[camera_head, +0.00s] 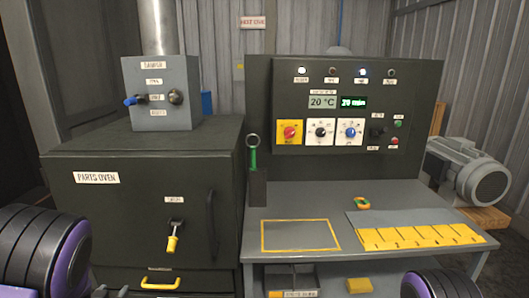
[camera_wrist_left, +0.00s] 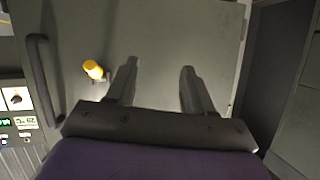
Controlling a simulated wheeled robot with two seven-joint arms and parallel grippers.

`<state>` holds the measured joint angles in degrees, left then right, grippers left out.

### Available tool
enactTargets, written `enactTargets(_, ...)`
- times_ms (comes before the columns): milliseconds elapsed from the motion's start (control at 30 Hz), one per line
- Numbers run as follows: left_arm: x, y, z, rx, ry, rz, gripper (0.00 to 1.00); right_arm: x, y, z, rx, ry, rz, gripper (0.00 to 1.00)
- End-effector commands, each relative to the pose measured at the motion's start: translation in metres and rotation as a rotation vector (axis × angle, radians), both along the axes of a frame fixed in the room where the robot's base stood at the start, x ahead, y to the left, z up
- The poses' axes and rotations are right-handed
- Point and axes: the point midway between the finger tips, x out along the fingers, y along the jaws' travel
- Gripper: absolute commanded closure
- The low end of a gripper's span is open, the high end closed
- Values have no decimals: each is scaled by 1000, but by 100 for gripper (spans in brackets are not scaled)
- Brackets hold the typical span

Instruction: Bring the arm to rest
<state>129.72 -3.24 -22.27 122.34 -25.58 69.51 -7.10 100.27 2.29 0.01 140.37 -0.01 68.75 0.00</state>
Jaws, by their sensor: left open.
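My left arm comes in at the lower left of the head view, with the left gripper (camera_head: 110,292) just showing at the bottom edge, low in front of the parts oven (camera_head: 80,215). In the left wrist view the left gripper (camera_wrist_left: 157,75) has its two fingers apart, with nothing between them. They face the grey oven door (camera_wrist_left: 165,30), and the yellow-tipped latch (camera_wrist_left: 93,70) is to the left of the fingers, apart from them. Only a purple and black part of my right arm shows at the lower right of the head view; its gripper is out of view.
The oven door has a latch lever (camera_head: 173,238) and a dark vertical handle (camera_head: 211,225). A workbench (camera_head: 300,200) with a control panel (camera_head: 420,95) stands to the right, holding a yellow slotted strip (camera_head: 420,237). A grey motor (camera_head: 465,170) sits at the far right.

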Motion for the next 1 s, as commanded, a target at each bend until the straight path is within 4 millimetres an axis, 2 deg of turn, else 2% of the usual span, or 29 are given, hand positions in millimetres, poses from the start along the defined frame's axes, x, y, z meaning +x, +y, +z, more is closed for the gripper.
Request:
enactTargets(33, -28, -8, -45, -81, 61, 72, 48, 0, 0, -9, 0, 0, 0, 48)
enactTargets(100, -69, -21, -93, -179, 143, 179, 48, 0, 0, -15, 0, 0, 0, 48)
enactTargets(167, -108, -32, -130, -244, 219, 267, 48, 0, 0, -21, 0, 0, 0, 48)
enactTargets(200, -136, -41, -153, -278, 275, 321, 48, 0, 0, -25, 0, 0, 0, 48)
enactTargets(267, -179, -55, -184, -314, 365, 392, 48, 0, 0, -31, 0, 0, 0, 48)
enactTargets(300, -207, -64, -201, -329, 426, 429, 48, 0, 0, -35, 0, 0, 0, 48)
enactTargets(400, -268, -87, -234, -357, 566, 483, 48, 0, 0, -44, 0, 0, 0, 48)
enactTargets(500, -306, -106, -258, -379, 667, 488, 48, 0, 0, -52, 0, 0, 0, 48)
enactTargets(633, -327, -104, -269, -373, 717, 499, 48, 0, 0, -54, 0, 0, 0, 48)
enactTargets(1000, -327, -104, -268, -370, 717, 497, 48, 0, 0, -53, 0, 0, 0, 48)
